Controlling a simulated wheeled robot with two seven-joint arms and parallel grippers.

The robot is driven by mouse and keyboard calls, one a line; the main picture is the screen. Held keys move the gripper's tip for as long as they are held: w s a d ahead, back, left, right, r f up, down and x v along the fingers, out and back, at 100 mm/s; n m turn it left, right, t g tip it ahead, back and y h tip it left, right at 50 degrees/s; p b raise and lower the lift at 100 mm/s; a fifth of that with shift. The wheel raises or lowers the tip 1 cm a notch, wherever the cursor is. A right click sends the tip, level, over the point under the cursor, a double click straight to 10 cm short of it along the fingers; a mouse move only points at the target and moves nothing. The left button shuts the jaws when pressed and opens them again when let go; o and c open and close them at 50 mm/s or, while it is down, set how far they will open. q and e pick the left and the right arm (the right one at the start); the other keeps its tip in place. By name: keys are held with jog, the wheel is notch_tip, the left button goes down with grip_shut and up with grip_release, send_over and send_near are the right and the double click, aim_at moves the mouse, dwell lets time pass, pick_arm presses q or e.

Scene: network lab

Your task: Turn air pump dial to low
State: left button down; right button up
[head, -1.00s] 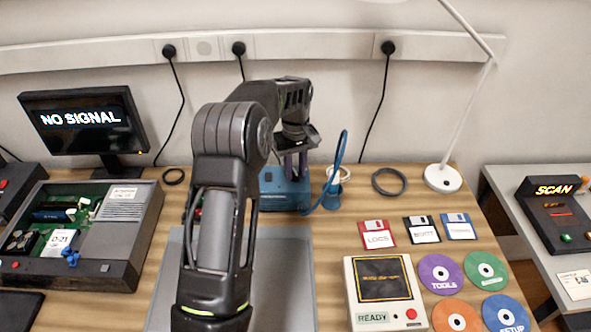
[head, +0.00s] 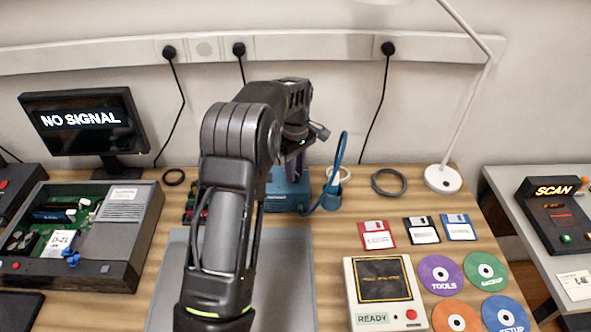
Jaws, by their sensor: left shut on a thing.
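The air pump (head: 284,196) is a blue box at the back middle of the table, partly hidden behind my left arm. A blue hose (head: 335,165) arches up from its right side beside a small blue holder (head: 333,194). My left gripper (head: 297,168) points down onto the top of the pump, its fingers shut on what appears to be the dial. The dial itself is hidden by the fingers and wrist, so its setting cannot be read. My right gripper is out of view.
Left are an opened console (head: 122,215) and a monitor (head: 85,121) reading NO SIGNAL. Right are a black ring (head: 389,182), a lamp base (head: 442,178), floppy disks (head: 377,235), a READY terminal (head: 352,293) and several discs (head: 440,274). A grey mat (head: 285,289) lies in front.

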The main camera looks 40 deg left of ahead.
pick_arm(q)
jog(key=c, duration=1.2)
grip_release()
notch_tip(320, 180, up, 8)
jog(key=shift+f+b, duration=0.1)
jog(key=shift+b, duration=0.4)
jog(key=shift+d+f, duration=0.1)
